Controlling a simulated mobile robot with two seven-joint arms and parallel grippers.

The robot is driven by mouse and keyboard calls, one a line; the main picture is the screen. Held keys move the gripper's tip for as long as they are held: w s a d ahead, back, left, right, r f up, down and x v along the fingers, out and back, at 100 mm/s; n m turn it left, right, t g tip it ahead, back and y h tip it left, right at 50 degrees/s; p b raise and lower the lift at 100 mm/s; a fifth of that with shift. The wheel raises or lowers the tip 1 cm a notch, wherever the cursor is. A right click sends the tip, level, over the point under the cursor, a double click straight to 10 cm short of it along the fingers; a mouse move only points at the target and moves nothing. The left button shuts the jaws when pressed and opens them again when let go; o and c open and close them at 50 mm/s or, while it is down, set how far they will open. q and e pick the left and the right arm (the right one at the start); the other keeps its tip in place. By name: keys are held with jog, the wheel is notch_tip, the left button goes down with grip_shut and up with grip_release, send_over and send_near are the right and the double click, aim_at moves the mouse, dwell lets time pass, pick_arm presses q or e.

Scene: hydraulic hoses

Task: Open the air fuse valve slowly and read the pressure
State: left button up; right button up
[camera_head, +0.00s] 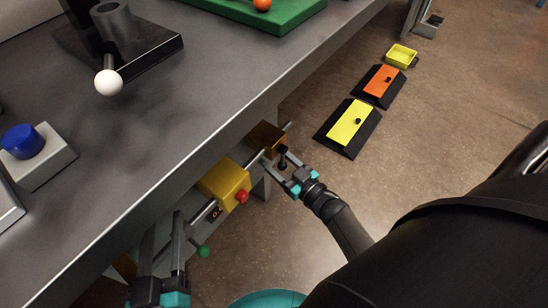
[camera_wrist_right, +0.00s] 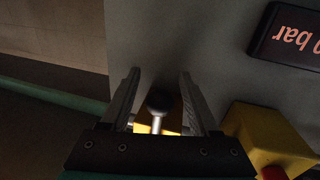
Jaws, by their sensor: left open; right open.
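A brass-brown block (camera_head: 266,136) with a black-knobbed lever (camera_head: 283,158) sits on a pipe along the bench front. I take this to be the air fuse valve. My right gripper (camera_head: 275,158) is open at it. In the right wrist view the black knob (camera_wrist_right: 158,102) lies between the two spread fingers; contact cannot be told. A dark display (camera_wrist_right: 287,34) shows upside-down orange text, "0 bar", cut off by the frame edge; any further digits are hidden. My left gripper (camera_head: 163,224) is open at the lower left, below the bench edge.
A yellow block (camera_head: 224,183) with a red knob (camera_head: 241,196) sits beside the brass one, and a green knob (camera_head: 203,251) hangs lower. The grey bench (camera_head: 190,110) holds a blue button (camera_head: 22,141) and a white-balled lever (camera_head: 108,82). Yellow (camera_head: 349,123) and orange (camera_head: 383,82) pedals lie on open floor.

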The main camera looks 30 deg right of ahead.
jog(key=shift+c, duration=0.4)
grip_shut()
dwell(1.0)
